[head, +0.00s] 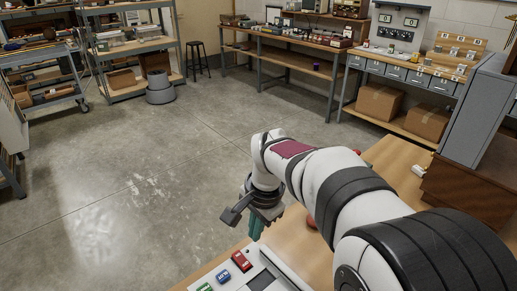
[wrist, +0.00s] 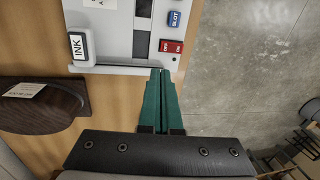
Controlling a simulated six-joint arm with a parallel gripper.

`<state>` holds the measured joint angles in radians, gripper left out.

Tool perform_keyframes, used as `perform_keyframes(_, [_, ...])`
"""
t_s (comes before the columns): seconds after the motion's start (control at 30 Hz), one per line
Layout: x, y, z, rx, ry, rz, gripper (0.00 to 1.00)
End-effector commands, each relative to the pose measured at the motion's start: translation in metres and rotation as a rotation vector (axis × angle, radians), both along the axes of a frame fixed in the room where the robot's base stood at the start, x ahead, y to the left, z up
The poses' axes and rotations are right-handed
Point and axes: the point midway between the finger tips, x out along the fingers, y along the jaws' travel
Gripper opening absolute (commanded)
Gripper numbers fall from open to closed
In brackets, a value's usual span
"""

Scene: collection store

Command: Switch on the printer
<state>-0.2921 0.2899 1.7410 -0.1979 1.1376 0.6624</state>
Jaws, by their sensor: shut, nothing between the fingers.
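The printer is a pale grey-white panel (head: 238,283) at the bottom of the head view, and its body also shows at the top of the wrist view (wrist: 115,48). On it are a red switch (wrist: 171,46) that seems lettered OFF and ON, a blue block lettered SLOT (wrist: 174,19) and a white block lettered INK (wrist: 80,45). The red switch also shows in the head view (head: 241,261). My gripper (wrist: 161,72) has its teal fingers together and empty. In the wrist view its tips lie at the panel's near edge, just below the red switch; contact cannot be told.
A dark wooden piece (wrist: 40,108) with a label lies on the wooden table (wrist: 100,110) left of my fingers. Grey floor (wrist: 240,60) is open to the right. In the head view, a green block (head: 205,287) sits beside the blue one; shelves (head: 130,45) stand far off.

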Motion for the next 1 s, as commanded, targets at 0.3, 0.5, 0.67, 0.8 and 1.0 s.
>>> perform_keyframes(0.3, [0.039,0.036,-0.022,0.013,-0.021,-0.051,0.00])
perform_keyframes(0.5, [0.039,0.035,-0.022,0.012,-0.019,-0.050,0.00])
perform_keyframes(0.67, [0.040,0.037,-0.039,0.011,-0.015,-0.050,0.00])
perform_keyframes(0.8, [0.044,0.041,-0.069,0.011,-0.014,-0.049,0.00])
perform_keyframes(1.0, [0.050,0.047,-0.112,0.011,-0.015,-0.048,0.00])
